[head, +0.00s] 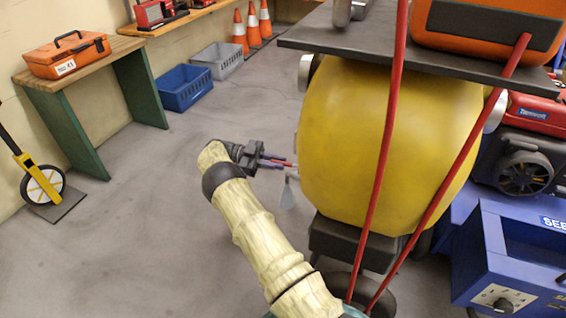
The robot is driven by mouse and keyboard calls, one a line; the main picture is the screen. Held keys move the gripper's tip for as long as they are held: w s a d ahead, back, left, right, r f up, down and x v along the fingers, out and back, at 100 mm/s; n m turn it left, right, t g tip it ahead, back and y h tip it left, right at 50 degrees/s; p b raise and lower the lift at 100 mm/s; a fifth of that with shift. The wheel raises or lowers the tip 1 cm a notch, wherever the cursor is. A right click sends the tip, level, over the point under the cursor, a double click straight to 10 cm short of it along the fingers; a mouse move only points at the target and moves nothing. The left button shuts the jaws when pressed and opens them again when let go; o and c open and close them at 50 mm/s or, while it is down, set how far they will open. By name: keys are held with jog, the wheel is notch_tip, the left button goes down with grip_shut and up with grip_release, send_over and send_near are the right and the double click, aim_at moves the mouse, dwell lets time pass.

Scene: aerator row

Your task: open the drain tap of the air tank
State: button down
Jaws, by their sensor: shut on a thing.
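The yellow air tank (385,140) fills the right middle of the head view, under a dark plate. My gripper (282,164) is at the tank's left side, with its fingers pointing right. It is shut on the drain tap, whose red part shows between the dark fingers close to the tank. A small pale grey flared shape (288,196) hangs just below the fingertips; I cannot tell whether it is part of the tap or something coming out. The fingers hide much of the tap, so its turn angle is unclear.
A blue machine (515,250) stands at the right. A bench with an orange toolbox (67,55), blue crate (183,88) and cones (252,24) are behind.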

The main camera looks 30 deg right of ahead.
aim_at(276, 161)
jog(key=shift+d, duration=0.1)
jog(key=c, duration=1.4)
grip_release()
notch_tip(276, 161, up, 10)
jog(key=p, duration=0.5)
jog(key=shift+p, duration=0.35)
